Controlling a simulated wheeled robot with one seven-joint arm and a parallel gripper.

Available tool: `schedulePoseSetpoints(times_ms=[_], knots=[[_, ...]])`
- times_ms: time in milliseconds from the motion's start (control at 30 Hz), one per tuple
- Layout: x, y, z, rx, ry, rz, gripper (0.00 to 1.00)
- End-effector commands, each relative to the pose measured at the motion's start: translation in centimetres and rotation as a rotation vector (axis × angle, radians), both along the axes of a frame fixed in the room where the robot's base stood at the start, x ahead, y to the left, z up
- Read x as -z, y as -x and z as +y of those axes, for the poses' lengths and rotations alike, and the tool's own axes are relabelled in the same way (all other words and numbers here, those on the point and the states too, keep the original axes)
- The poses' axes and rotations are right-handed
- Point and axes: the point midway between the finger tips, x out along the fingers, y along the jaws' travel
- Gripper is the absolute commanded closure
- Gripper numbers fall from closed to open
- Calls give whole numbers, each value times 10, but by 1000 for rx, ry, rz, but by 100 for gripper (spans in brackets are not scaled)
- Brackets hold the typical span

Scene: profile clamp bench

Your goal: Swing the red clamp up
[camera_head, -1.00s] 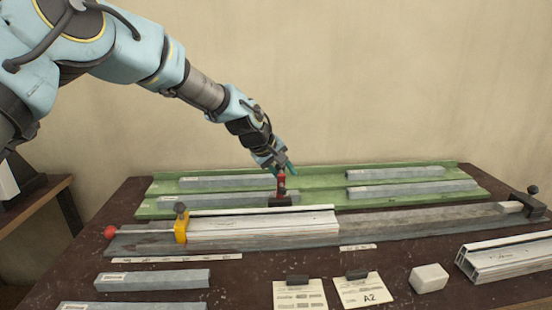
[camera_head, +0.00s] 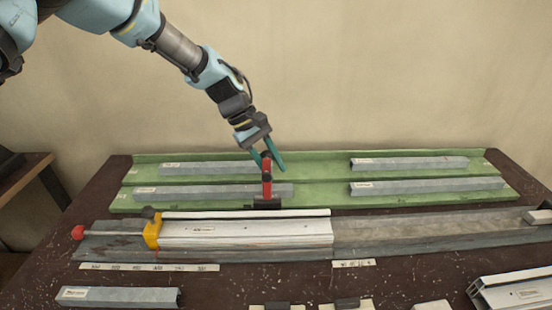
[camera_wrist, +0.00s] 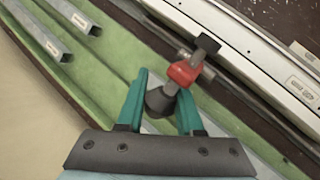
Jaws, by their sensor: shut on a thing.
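The red clamp (camera_head: 267,187) stands on a dark base at the back edge of the long rail, behind the pale metal profile (camera_head: 250,232). Its arm looks about upright in the head view. My gripper (camera_head: 269,160) has teal fingers on both sides of the clamp's top end and is shut on it. In the wrist view, the black knob (camera_wrist: 160,102) of the clamp lies between the fingertips (camera_wrist: 163,97), with the red part (camera_wrist: 184,73) beyond. The fingers partly hide the clamp's top in the head view.
A green tray (camera_head: 315,172) with several grey bars lies behind the clamp. A yellow stop (camera_head: 152,232) with a red-knobbed rod stands at the profile's left end. Cards and another profile (camera_head: 515,292) lie at the front.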

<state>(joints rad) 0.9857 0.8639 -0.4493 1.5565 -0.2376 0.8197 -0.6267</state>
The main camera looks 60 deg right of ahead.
Motion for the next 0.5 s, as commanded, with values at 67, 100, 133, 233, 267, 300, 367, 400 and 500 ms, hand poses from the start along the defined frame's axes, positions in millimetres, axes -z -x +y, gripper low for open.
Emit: schedulePoseSetpoints(times_ms=[67, 100, 133, 233, 267, 300, 367, 400, 500], knots=[[2, -1, 1, -3, -5, 3, 100], [2, -1, 1, -3, -6, 4, 100], [2, -1, 1, -4, -7, 4, 100], [2, -1, 1, -4, -7, 4, 100], [2, -1, 1, -5, -7, 4, 100], [2, -1, 1, -5, -7, 5, 100], [3, -1, 1, -5, -7, 5, 100], [3, -1, 1, -5, -6, 4, 100], [3, -1, 1, -5, -6, 4, 57]])
